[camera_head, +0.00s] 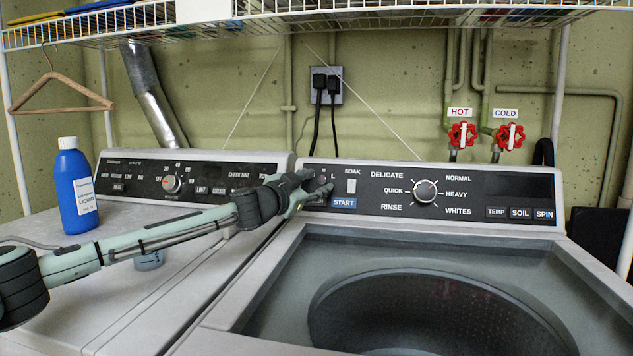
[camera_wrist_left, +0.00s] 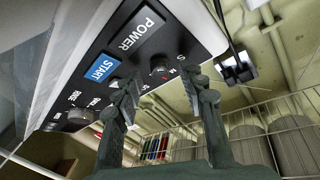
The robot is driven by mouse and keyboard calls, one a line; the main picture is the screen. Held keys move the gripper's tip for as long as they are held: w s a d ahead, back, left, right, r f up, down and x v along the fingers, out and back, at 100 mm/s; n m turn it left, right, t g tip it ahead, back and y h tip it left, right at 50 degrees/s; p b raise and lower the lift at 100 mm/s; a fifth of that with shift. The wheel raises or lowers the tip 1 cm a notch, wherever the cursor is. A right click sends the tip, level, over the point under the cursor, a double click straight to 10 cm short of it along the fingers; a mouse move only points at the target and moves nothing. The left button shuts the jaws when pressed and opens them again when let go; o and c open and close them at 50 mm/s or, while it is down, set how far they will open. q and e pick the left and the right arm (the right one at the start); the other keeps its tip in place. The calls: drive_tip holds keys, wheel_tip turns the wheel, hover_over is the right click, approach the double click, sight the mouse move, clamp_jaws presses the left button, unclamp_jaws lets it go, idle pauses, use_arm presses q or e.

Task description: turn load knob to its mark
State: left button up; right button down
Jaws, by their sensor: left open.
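The washer's control panel (camera_head: 375,178) is dark, with a small dark knob (camera_head: 322,179) near its left end, partly hidden by my gripper in the head view. In the left wrist view the knob (camera_wrist_left: 160,73) shows between my fingers, with small size letters such as S and M beside it. Its pointer is too small to read. My left gripper (camera_head: 322,186) is open, its two fingertips on either side of the knob and close to the panel. I cannot tell whether they touch it. It also shows in the left wrist view (camera_wrist_left: 159,80). My right gripper is not in view.
A blue START button (camera_head: 343,203), a white soak switch (camera_head: 351,186) and a larger dial (camera_head: 425,191) sit right of the knob. The washer tub (camera_head: 430,305) is open in front. A blue bottle (camera_head: 76,190) stands on the left machine. A wire shelf (camera_head: 400,14) hangs above.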

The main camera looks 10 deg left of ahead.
use_arm(q)
drive_tip(key=shift+w+d, duration=0.1)
drive_tip(key=shift+w, duration=0.2)
clamp_jaws()
drive_tip(key=shift+m+h, duration=0.3)
drive_tip(key=m+g, duration=0.1)
drive_tip(key=m, duration=0.1)
drive_tip(key=r+m+g+h, duration=0.1)
drive_tip(key=m, duration=0.2)
drive_tip(key=shift+w+a+g, duration=0.15)
drive_tip(key=shift+a+g, duration=0.05)
drive_tip(key=shift+g, duration=0.1)
drive_tip(key=m+g, duration=0.1)
drive_tip(key=m, duration=0.3)
drive_tip(key=shift+a+r+g+h, duration=0.1)
drive_tip(key=shift+g+h, duration=0.2)
drive_tip(key=shift+g, duration=0.1)
drive_tip(key=shift+w+m+g, duration=0.15)
drive_tip(key=shift+m+g, duration=0.65)
drive_tip(key=shift+m, duration=0.7)
